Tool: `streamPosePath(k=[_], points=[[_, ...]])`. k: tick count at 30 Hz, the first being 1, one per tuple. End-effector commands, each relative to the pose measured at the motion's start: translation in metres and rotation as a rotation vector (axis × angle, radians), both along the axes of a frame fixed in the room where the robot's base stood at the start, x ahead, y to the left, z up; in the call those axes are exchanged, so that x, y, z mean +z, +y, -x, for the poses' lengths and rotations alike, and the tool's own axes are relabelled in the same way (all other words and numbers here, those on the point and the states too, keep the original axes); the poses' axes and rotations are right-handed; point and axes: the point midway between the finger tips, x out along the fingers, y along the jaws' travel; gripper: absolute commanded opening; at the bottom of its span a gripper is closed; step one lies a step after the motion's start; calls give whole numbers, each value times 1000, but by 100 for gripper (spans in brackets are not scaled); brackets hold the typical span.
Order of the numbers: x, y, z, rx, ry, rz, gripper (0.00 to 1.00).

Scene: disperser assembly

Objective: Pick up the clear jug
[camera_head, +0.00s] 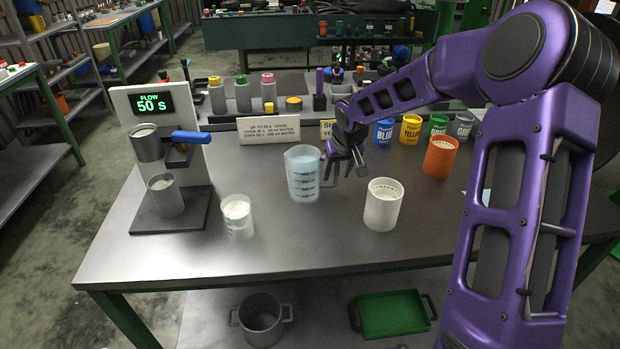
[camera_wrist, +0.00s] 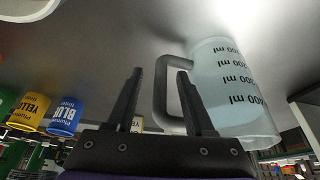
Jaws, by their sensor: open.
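The clear jug (camera_head: 303,176) stands upright on the grey bench, near its middle, with pale blue liquid and dark marks. It also shows in the wrist view (camera_wrist: 232,95), with its grey handle (camera_wrist: 160,95) facing my gripper. My gripper (camera_head: 345,170) is open, pointing down just right of the jug in the head view. In the wrist view, my gripper (camera_wrist: 160,73) has the handle's upright bar between its two fingers in the picture. The right finger overlaps the handle loop. I cannot tell whether either finger touches it.
A white cup (camera_head: 383,204) stands right of the jug, and a small white beaker (camera_head: 237,216) stands left. The flow stand (camera_head: 158,150) is at far left. An orange cup (camera_head: 439,157) and coloured pigment pots (camera_head: 410,130) stand right. A sign (camera_head: 268,130) is behind.

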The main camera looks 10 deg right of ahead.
Motion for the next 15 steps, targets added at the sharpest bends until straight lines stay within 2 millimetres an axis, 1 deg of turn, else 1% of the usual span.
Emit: streamPosePath(k=[1, 5, 6, 8, 9, 15], points=[[0, 0, 0, 0, 0, 0, 50], [0, 0, 0, 0, 0, 0, 26], [0, 0, 0, 0, 0, 0, 19], [0, 0, 0, 0, 0, 0, 8], [0, 0, 0, 0, 0, 0, 1], [0, 0, 0, 0, 0, 0, 0]])
